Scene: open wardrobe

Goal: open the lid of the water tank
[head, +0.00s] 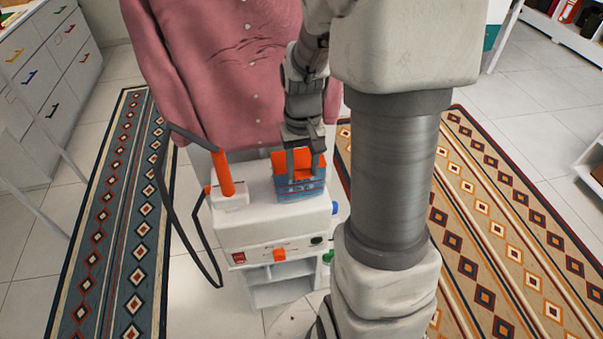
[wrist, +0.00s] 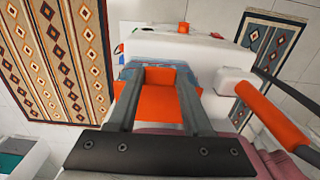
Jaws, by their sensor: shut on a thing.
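The water tank (head: 303,192) is a blue box set into the top right of a white appliance (head: 265,215). Its orange lid (head: 281,162) shows at the tank's top and far side. It looks tilted up, but the fingers cover part of it and I cannot tell its exact angle. My gripper (head: 303,176) reaches down from above, its two grey fingers at the lid, shut on it. In the wrist view the orange lid (wrist: 155,107) fills the gap between the fingers of my gripper (wrist: 158,72), with blue tank edges (wrist: 128,70) just beyond the tips.
An orange-handled steam wand (head: 223,172) with a dark hose stands left of the tank. A pink shirt (head: 215,60) hangs right behind the appliance. Patterned rugs (head: 115,215) lie on the tiled floor on both sides. White drawers (head: 45,70) stand at the far left.

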